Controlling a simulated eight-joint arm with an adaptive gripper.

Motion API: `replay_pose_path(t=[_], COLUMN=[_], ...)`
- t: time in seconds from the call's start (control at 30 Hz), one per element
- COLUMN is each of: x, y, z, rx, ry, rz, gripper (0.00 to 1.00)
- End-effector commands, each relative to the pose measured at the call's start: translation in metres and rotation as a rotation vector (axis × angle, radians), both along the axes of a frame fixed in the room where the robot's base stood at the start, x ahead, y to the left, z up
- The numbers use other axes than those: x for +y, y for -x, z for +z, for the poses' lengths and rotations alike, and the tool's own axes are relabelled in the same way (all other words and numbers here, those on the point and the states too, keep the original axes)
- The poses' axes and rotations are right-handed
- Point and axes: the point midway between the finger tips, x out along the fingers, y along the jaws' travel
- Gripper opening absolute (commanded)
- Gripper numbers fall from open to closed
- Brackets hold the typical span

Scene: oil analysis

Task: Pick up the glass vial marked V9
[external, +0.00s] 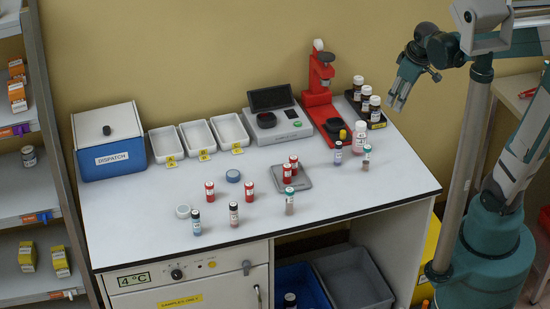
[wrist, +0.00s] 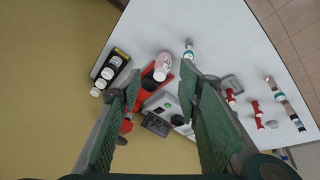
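Several small capped glass vials stand on the white bench; their labels are too small to read, so I cannot tell which is V9. Toward the front stand a blue vial (external: 196,223), a pinkish dark-capped vial (external: 234,215) and a grey-green vial (external: 289,203). Red vials stand at the left (external: 209,191) and centre (external: 249,191). A purplish vial (external: 338,154) and a teal-capped vial (external: 366,156) stand at the right. My gripper (external: 398,98) is open and empty, high above the bench's back right; its spread fingers show in the wrist view (wrist: 155,85).
A grey tray (external: 302,183) holds red vials. A red stand (external: 318,100), a rack (external: 379,124) of brown bottles and a pink bottle (external: 359,138) stand at back right. A scale-like device (external: 278,124), white trays (external: 165,143) and a blue dispatch box (external: 110,142) line the back.

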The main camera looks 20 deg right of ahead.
Motion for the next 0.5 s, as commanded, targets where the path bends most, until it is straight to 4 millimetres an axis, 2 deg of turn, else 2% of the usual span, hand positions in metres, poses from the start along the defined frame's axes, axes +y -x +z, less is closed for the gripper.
replay_pose_path(t=[0.5], x=[0.052], y=[-0.044], z=[-0.052], rx=[0.103], ry=[0.092], rz=[0.302], gripper=[0.34])
